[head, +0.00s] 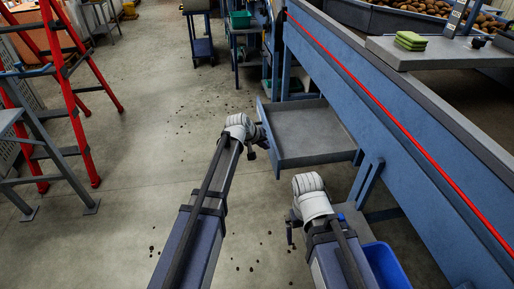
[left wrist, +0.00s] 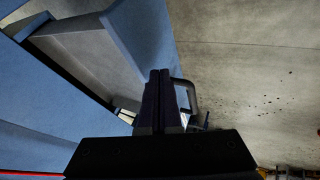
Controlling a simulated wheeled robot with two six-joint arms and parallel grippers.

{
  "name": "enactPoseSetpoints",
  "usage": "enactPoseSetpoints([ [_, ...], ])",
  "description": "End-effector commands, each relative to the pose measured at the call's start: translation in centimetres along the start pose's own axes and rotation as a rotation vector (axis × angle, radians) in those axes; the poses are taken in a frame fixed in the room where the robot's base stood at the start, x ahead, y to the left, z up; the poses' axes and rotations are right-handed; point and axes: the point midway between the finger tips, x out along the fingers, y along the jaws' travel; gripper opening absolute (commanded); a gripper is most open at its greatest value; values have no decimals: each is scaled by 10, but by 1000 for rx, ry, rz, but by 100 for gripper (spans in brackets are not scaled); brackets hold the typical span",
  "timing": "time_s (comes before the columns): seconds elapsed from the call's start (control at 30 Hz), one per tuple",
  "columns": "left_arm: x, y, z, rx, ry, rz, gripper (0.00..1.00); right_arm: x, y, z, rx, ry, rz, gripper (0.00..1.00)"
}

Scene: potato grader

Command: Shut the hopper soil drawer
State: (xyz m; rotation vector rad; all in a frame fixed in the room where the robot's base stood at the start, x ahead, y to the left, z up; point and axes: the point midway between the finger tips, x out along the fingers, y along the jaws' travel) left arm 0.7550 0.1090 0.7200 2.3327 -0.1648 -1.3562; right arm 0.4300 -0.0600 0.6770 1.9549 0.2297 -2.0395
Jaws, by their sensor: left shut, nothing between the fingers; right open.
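The hopper soil drawer (head: 310,136) is a grey tray with blue edges, standing out from under the blue machine in the head view. Its blue front panel (head: 268,140) faces left, towards my left gripper (head: 260,143). That gripper is shut and empty, close to the panel's outer side. In the left wrist view the shut fingers (left wrist: 158,100) overlap the drawer front (left wrist: 147,40), beside a grey handle (left wrist: 190,96) partly hidden behind them. I cannot tell whether they touch. My right gripper (head: 291,227) is open and empty, nearer than the drawer; its fingers are hardly visible.
The blue machine side (head: 400,130) with a red stripe runs along the right. A blue bin (head: 387,268) stands low at the bottom right. A red ladder (head: 75,100) stands at the left. The floor between ladder and drawer is clear but for dark crumbs.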

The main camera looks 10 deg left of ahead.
Motion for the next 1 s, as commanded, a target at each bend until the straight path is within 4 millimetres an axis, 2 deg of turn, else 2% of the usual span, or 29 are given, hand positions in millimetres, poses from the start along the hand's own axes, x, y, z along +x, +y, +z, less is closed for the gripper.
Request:
enactPoseSetpoints([
  [0.17, 4, 7, 0, -1, 1, 0, 0, 0, 0, 0, 0, 0, 0, 100],
  [0.53, 4, 8, 0, -1, 1, 0, 0, 0, 0, 0, 0, 0, 0, 100],
  [0.67, 9, 17, 0, 1, 0, 2, 0, 0, 0, 0, 0, 0, 0, 100],
  [0.83, 26, 48, -1, 3, -2, 3, 0, 0, 0, 0, 0, 0, 0, 100],
  [1.0, 53, 98, -2, 6, -2, 4, 0, 0, 0, 0, 0, 0, 0, 100],
])
